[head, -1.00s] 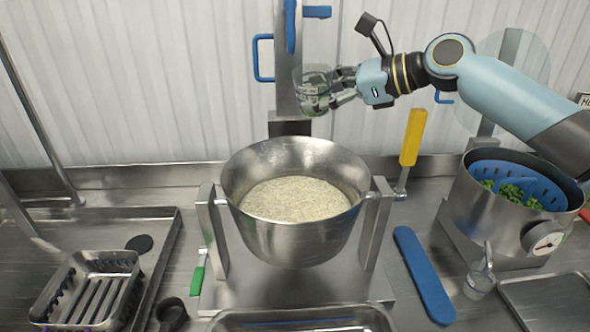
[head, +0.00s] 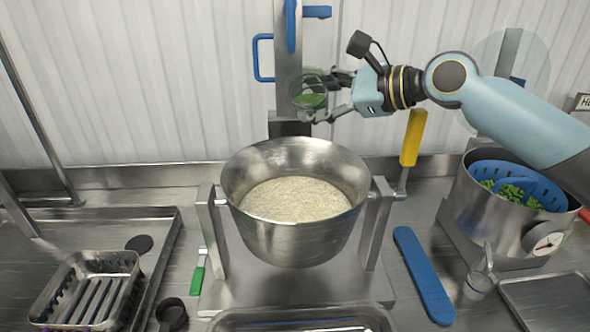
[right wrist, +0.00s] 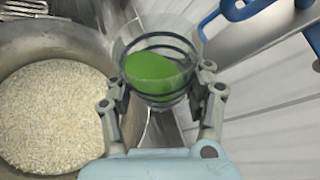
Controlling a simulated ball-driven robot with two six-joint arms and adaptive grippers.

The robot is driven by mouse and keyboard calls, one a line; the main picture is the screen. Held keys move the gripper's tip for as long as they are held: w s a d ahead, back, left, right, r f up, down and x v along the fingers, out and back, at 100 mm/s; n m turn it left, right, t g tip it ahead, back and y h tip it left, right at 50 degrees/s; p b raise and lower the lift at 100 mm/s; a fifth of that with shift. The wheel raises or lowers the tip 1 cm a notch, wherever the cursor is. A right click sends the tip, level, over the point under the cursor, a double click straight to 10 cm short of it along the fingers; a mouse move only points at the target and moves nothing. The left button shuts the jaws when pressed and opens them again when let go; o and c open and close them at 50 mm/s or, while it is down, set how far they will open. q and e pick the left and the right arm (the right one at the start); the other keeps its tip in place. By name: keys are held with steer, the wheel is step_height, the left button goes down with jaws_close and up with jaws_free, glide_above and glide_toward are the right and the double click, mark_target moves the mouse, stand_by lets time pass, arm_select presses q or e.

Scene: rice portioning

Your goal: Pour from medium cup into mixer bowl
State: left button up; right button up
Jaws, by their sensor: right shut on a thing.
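The mixer bowl (head: 295,240) is a steel bowl hung between two posts, filled with pale rice (head: 296,199). It also shows at the left of the right wrist view (right wrist: 50,42). The medium cup (right wrist: 160,48) is clear, with green contents visible inside. My right gripper (head: 318,95) is shut on the cup (head: 311,86) and holds it above the back rim of the bowl, clear of it. The cup looks roughly upright in the head view. No green shows on the rice. My left gripper is not in view.
A steel pot (head: 470,215) with a blue basket (head: 555,190) of green pieces stands at the right. A yellow-handled lever (head: 412,138) rises beside the bowl. A steel basket (head: 85,290) stands at left.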

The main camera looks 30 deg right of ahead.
steer(key=shift+s+d+f, duration=0.1)
steer(key=shift+a, duration=0.2)
steer(key=shift+d+f+n, duration=0.15)
steer(key=shift+n, duration=0.25)
steer(key=shift+t, duration=0.3)
